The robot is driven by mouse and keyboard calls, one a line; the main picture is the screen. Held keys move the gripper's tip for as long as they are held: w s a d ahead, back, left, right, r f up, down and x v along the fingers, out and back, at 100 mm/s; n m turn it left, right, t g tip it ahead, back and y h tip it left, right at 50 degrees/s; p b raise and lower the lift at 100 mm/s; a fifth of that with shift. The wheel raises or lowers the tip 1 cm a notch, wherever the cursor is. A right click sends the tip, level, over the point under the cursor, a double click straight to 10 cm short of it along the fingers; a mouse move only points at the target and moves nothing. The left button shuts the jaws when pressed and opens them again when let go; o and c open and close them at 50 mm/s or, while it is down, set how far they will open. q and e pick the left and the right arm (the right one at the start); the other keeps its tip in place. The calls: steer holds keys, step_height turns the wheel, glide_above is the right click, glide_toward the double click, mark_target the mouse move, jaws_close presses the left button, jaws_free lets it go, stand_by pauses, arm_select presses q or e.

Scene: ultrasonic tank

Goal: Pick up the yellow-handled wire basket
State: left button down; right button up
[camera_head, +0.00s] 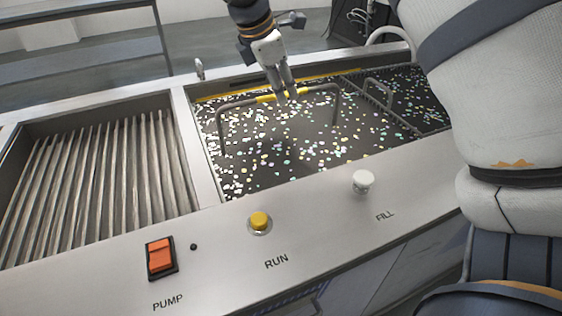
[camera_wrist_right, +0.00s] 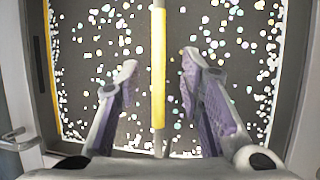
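The yellow-handled wire basket sits in the tank (camera_head: 207,150); its arched grey handle (camera_head: 240,104) with a yellow grip rises above the speckled dark surface. The basket's body is hard to make out below the handle. My right gripper (camera_head: 287,97) is over the middle of the yellow grip, pointing down. In the right wrist view, the yellow grip (camera_wrist_right: 158,75) runs between the two spread fingers (camera_wrist_right: 159,68), with a gap on each side. The right gripper is open and holds nothing. My left gripper is not in view.
A ribbed basin (camera_head: 110,170) lies left of the tank. The front panel carries an orange PUMP switch (camera_head: 160,256), a yellow RUN button (camera_head: 259,221) and a white FILL knob (camera_head: 362,180). A plain grey handle (camera_head: 378,90) stands at the tank's right.

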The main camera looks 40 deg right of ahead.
steer(key=x, duration=0.3)
steer(key=shift+d+f, duration=0.15)
steer(key=shift+f, duration=0.1)
steer(key=shift+r, duration=0.1)
steer(key=shift+f, duration=0.25)
steer(key=shift+w, duration=0.1)
jaws_close()
